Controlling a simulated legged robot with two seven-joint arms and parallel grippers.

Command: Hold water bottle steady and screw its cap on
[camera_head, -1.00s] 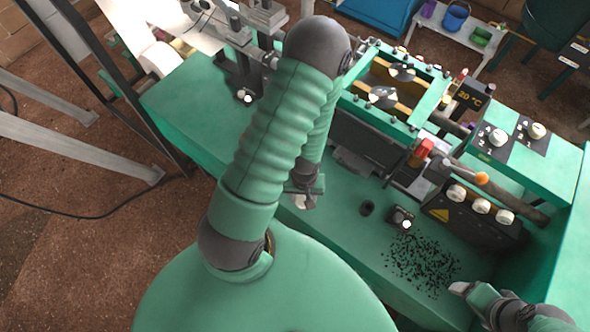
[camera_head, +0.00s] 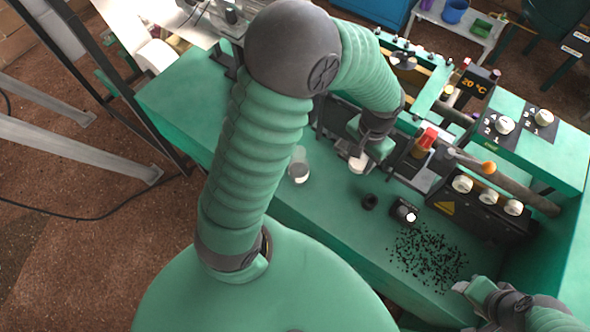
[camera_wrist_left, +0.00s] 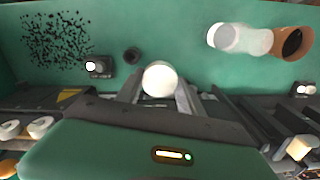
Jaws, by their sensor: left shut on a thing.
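My left gripper (camera_head: 357,162) is shut on a small round white cap. The cap (camera_wrist_left: 159,79) shows between its two fingers in the left wrist view, above the green bench. A pale, partly see-through bottle (camera_head: 299,166) stands on the bench left of this gripper in the head view, apart from it. It also shows in the left wrist view (camera_wrist_left: 241,39), with a brown ring with a dark middle at its outer end. My right gripper (camera_head: 466,290) is low at the right, away from both; its finger opening is unclear.
A black ring (camera_head: 370,201) and a small black block with a white knob (camera_head: 403,212) lie on the green bench (camera_head: 330,215). Black bits (camera_head: 428,255) are scattered near my right gripper. A black panel with white knobs (camera_head: 488,195) and machine parts stand behind.

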